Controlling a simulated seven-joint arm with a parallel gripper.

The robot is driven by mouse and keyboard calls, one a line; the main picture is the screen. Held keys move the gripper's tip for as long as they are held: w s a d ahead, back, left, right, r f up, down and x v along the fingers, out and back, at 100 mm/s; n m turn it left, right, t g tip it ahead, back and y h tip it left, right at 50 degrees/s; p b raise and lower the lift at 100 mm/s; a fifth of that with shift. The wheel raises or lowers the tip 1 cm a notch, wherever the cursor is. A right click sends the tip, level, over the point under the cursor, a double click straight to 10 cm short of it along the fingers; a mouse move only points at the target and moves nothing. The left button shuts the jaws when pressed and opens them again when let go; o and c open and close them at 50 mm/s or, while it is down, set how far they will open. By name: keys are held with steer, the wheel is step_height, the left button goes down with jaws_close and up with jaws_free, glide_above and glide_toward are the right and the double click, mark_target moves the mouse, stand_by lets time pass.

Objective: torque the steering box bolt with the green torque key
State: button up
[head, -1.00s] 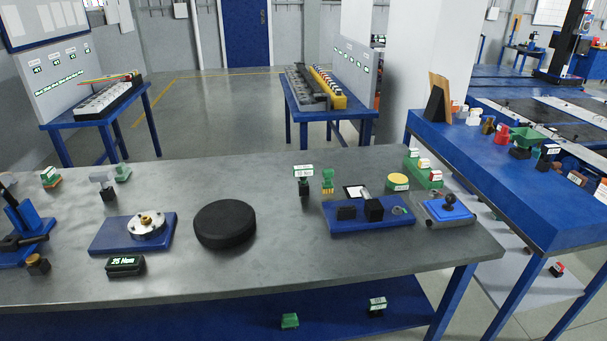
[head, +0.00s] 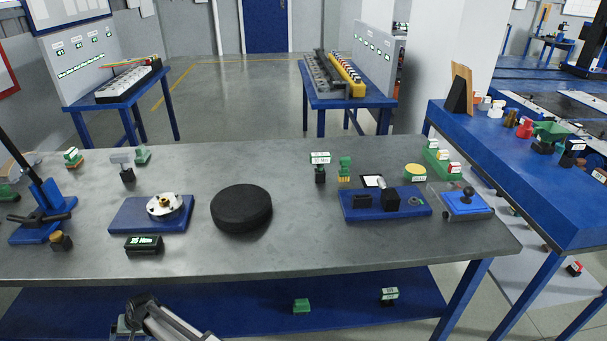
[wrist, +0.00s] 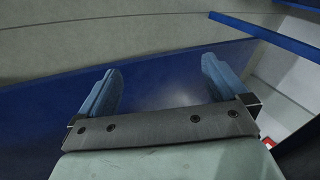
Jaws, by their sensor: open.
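A round metal flange with a brass bolt head (head: 166,201) sits on a blue plate (head: 128,216) at the left of the grey bench. It looks like the steering box bolt. Several small green pieces show: one (head: 142,155) at the back left, one (head: 345,168) at the back middle, and one (head: 302,305) on the blue lower shelf. I cannot tell which is the green torque key. My gripper (wrist: 160,88) shows in the wrist view with its two blue fingers apart and nothing between them. It faces a blue surface. In the head view only part of my arm shows, low at the front.
A black disc (head: 241,208) lies right of the flange plate. A black readout block (head: 144,245) stands in front of it. A blue fixture plate (head: 385,207) and a blue pad (head: 467,204) are at the right. A blue stand (head: 45,205) is far left. The bench's front middle is clear.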

steer(key=s+a+r+y, duration=0.25)
steer(key=a+r, duration=0.45)
steer(key=a, duration=0.4)
steer(key=s+a+r+m+y, duration=0.1)
steer(key=a+r, duration=0.4)
steer(key=r, duration=0.6)
steer(key=s+a+r+y, duration=0.15)
steer(key=a+r, duration=0.35)
steer(key=r, duration=0.6)
steer(key=a+r+m+y, duration=0.1)
steer(key=a+r, duration=0.5)
steer(key=r, duration=0.5)
steer(key=w+d+r+t+h, duration=0.2)
steer(key=w+d+t, duration=0.1)
steer(key=w+d, duration=1.55)
steer(key=w+d+r+t+h, duration=0.1)
steer(key=w+d+t+h, duration=0.15)
steer(key=w+d, duration=1.65)
steer(key=h, duration=0.7)
glide_toward(320, 164)
steer(key=shift+m, duration=0.4)
steer(key=x, duration=0.8)
steer(key=w+x, duration=0.1)
steer(key=x, duration=0.3)
steer(key=shift+w+d+r, duration=0.15)
steer(key=shift+w, duration=0.1)
steer(key=c, duration=1)
